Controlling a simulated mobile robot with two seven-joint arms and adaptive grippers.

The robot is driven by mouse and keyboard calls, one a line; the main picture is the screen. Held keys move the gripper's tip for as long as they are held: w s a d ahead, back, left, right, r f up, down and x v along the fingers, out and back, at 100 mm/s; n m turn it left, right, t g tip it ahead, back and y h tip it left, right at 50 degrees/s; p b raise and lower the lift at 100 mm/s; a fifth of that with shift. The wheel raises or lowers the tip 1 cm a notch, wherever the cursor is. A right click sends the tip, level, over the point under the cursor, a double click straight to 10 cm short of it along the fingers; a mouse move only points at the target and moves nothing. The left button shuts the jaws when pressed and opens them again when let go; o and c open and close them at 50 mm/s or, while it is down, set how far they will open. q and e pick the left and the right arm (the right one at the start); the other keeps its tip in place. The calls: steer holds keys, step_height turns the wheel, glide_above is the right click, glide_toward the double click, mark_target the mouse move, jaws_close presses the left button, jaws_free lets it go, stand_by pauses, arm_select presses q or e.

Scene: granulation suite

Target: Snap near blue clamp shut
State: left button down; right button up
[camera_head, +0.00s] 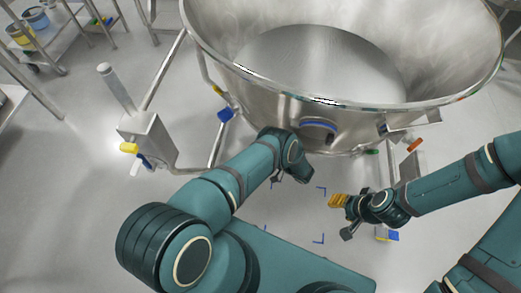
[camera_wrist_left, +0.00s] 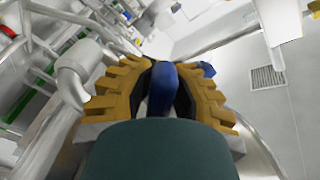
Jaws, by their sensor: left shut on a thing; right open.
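In the left wrist view, a blue handle (camera_wrist_left: 163,82), which looks like the near blue clamp, stands between the yellow ridged fingers of my left gripper (camera_wrist_left: 161,92). The fingers are shut on it. In the head view my left arm reaches below the bowl's front, and its wrist hides the fingers and the held handle. My right gripper (camera_head: 340,201) is open and empty, below the bowl at the right; its yellow fingers show. I cannot tell whether the clamp is latched.
The large steel bowl (camera_head: 290,102) fills the top, with a blue curved piece (camera_head: 318,125) on its front. A steel box (camera_head: 147,138) with yellow and blue handles stands at the left. A shelf with buckets (camera_head: 20,36) is at the far left.

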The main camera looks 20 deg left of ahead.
arm_select(q)
steer(key=shift+d, duration=0.1)
steer(key=m, duration=0.1)
steer(key=s+r+m, duration=0.1)
steer(key=m, duration=0.1)
steer(key=shift+r, duration=0.25)
steer(key=shift+s+r+m, duration=0.15)
steer(key=shift+r+m, duration=0.3)
steer(key=shift+m, duration=0.55)
steer(key=shift+s+r+m, duration=0.1)
steer(key=shift+r+m, duration=0.35)
steer(key=shift+m, duration=0.55)
steer(key=c, duration=0.9)
jaws_free()
steer(key=s+d, duration=0.1)
steer(key=d, duration=1.1)
steer(key=shift+s, duration=0.15)
